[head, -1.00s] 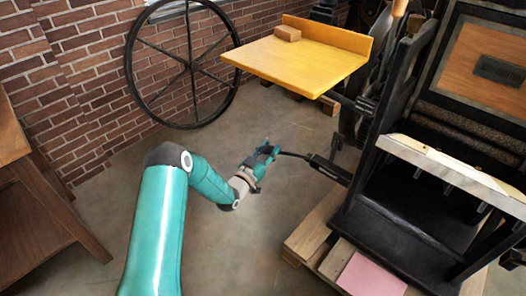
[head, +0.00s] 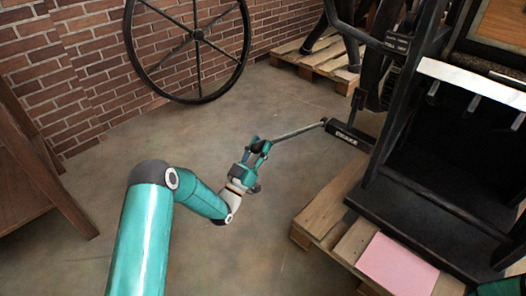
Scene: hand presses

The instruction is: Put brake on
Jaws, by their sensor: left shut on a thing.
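The brake is a black labelled block (head: 347,134) on the left side of the black press, with a thin lever (head: 297,132) reaching out to the left. My left gripper (head: 259,147) is shut on the outer end of this lever, to the left of the block. The fingers hide the lever's tip. The lever slopes up to the right from the gripper to the block. My right gripper is not in view.
The black press (head: 440,150) stands at the right on a wooden pallet (head: 325,215), with a pink sheet (head: 397,267) at its front. A large spoked wheel (head: 128,45) leans on the brick wall. A wooden table (head: 30,165) is at the left. The floor between is clear.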

